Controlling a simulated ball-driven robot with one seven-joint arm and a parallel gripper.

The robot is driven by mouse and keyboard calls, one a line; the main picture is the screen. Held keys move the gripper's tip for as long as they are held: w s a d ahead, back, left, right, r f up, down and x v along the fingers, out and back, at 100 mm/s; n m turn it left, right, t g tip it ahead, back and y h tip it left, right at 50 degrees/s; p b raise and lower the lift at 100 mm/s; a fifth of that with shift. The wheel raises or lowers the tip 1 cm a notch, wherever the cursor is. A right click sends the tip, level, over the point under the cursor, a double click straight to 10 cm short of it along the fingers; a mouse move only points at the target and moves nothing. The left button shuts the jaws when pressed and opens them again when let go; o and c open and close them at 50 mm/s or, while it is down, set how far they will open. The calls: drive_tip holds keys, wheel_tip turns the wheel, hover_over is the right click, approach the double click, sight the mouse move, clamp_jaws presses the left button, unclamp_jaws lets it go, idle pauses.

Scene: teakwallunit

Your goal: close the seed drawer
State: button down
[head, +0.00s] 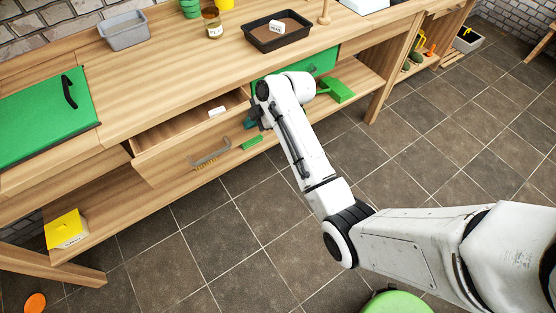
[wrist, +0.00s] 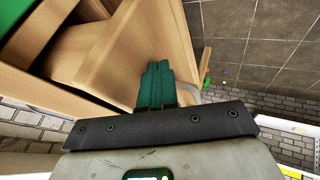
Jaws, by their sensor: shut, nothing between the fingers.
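A wooden drawer (head: 165,158) with a curved metal handle (head: 210,155) stands pulled out from the wall unit, and its inside shows. A small white label or block (head: 217,111) is at this drawer; its writing is too small to read. My gripper (head: 250,123) is at the drawer's right front end. In the wrist view my teal fingers (wrist: 158,77) are together, with nothing between them. They overlap the drawer's wood (wrist: 160,40); I cannot tell whether they touch it. Part of the drawer's right side is hidden behind my arm.
A green front (head: 322,63) is right of the drawer. A grey bin (head: 123,31), a jar (head: 212,22) and a black tray (head: 257,34) stand on the worktop. The tiled floor (head: 215,245) in front is mostly clear.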

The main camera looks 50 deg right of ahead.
sight(237, 106)
drive_tip(key=w+b, duration=0.1)
drive_tip(key=w, duration=0.1)
drive_tip(key=w+d+b, duration=0.1)
drive_tip(key=w+b, duration=0.1)
drive_tip(key=w, duration=0.1)
drive_tip(key=w+d+b, duration=0.1)
drive_tip(key=w, duration=0.2)
drive_tip(key=shift+w+d, duration=0.1)
drive_tip(key=shift+w, duration=0.05)
